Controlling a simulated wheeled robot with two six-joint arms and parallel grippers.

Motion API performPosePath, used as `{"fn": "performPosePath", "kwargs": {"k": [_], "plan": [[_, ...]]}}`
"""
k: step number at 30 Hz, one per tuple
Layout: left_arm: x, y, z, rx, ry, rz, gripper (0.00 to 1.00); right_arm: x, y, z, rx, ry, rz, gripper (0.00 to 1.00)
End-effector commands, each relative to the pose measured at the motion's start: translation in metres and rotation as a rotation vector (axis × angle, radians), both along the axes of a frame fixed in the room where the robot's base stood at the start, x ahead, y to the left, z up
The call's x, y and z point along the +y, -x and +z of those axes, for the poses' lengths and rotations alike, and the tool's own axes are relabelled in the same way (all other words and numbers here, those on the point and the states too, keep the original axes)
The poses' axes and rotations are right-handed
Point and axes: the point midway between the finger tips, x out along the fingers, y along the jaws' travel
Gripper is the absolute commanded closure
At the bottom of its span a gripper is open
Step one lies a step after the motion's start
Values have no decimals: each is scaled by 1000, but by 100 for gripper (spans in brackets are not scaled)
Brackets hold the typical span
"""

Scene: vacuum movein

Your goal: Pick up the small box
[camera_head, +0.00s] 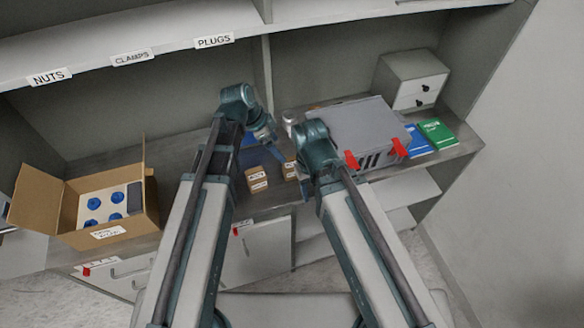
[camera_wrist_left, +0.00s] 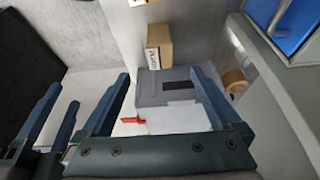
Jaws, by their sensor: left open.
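Two small cardboard boxes stand on the counter in the head view: one (camera_head: 257,179) with a white label and another (camera_head: 289,171) to its right, partly covered by my right arm. My left gripper (camera_head: 268,146) is above and behind them, pointing down. In the left wrist view my left gripper (camera_wrist_left: 160,74) is open with nothing between its fingers. A small labelled cardboard box (camera_wrist_left: 159,45) shows beyond the fingertips, apart from them. I cannot tell which of the two it is. My right gripper is mostly hidden behind its arm in the head view.
A grey case (camera_head: 365,132) with red latches stands right of the boxes. An open carton (camera_head: 75,235) with blue-topped items is at the left. A drawer unit (camera_head: 410,80) and green book (camera_head: 438,133) are at the right. The labelled shelf (camera_head: 130,45) overhangs the counter.

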Motion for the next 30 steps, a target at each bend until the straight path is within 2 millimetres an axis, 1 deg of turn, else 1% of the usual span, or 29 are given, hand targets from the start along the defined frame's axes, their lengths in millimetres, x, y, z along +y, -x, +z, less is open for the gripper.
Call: {"fn": "performPosePath", "kwargs": {"k": [1,12,15,18,24,26,30], "plan": [[-2,-1,-10,0,0,-1,3,0,0,-10,0,0,0,50],[-21,-7,-61,1,-1,0,3,0,0,-61,0,0,-2,50],[-26,-8,-71,1,-1,-1,3,0,0,-71,0,0,-2,50],[-28,-9,-74,0,-1,-1,3,0,0,-74,0,0,-2,50],[-29,-9,-74,0,-1,0,3,0,0,-74,0,0,-2,50],[-30,-9,-77,0,-1,0,3,0,0,-77,0,0,-2,50],[-34,-11,-91,1,-1,1,3,0,0,-91,0,0,-2,50]]}}
